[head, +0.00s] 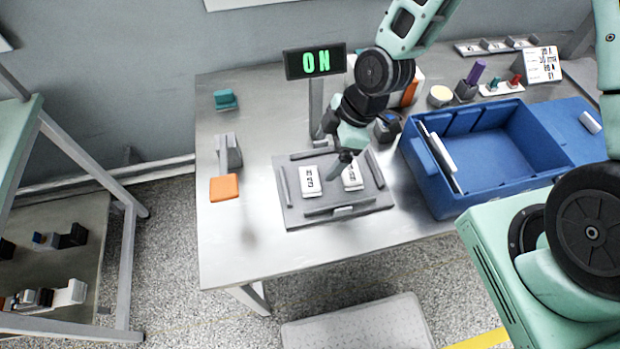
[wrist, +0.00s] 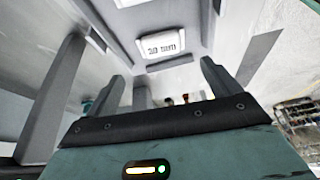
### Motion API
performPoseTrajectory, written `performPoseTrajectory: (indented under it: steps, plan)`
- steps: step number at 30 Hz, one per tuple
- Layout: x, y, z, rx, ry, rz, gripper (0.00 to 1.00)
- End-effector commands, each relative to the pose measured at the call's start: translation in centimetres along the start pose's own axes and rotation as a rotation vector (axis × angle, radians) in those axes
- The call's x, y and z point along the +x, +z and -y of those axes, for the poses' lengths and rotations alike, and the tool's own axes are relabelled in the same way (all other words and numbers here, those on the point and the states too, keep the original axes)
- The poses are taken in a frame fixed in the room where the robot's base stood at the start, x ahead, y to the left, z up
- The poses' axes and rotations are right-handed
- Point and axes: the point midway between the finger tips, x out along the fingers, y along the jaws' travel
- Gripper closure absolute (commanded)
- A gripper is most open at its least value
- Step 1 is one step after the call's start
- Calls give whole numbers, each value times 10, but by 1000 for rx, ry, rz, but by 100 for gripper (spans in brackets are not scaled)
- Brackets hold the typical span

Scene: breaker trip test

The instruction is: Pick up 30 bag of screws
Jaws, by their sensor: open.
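Two white labelled bags lie side by side on a grey tray (head: 295,212): a left bag (head: 310,181) and a right bag (head: 352,176). Their print is too small to read in the head view. In the wrist view, one white label (wrist: 160,46) reads "30 mm"; I cannot tell surely which bag it is. My gripper (head: 343,160) is above the tray, close to the right bag and partly covering it. Its fingers also show in the wrist view (wrist: 163,78), apart, with nothing between them.
A blue bin (head: 480,192) stands right of the tray with a white panel inside. An "ON" display (head: 315,62) stands behind the tray. An orange block (head: 224,188) and grey holder (head: 229,152) are to the left. The table's front left is clear.

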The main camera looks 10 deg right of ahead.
Motion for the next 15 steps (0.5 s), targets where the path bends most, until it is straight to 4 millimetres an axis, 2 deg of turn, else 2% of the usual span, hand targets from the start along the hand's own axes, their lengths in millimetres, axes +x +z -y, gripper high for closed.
performPoseTrajectory:
  steps: [3, 6, 15]
  plan:
    - [20, 0, 1, 0, -4, 2, 11]
    - [31, -1, 1, 1, -2, 0, 11]
    - [48, 0, 2, 1, -4, 1, 11]
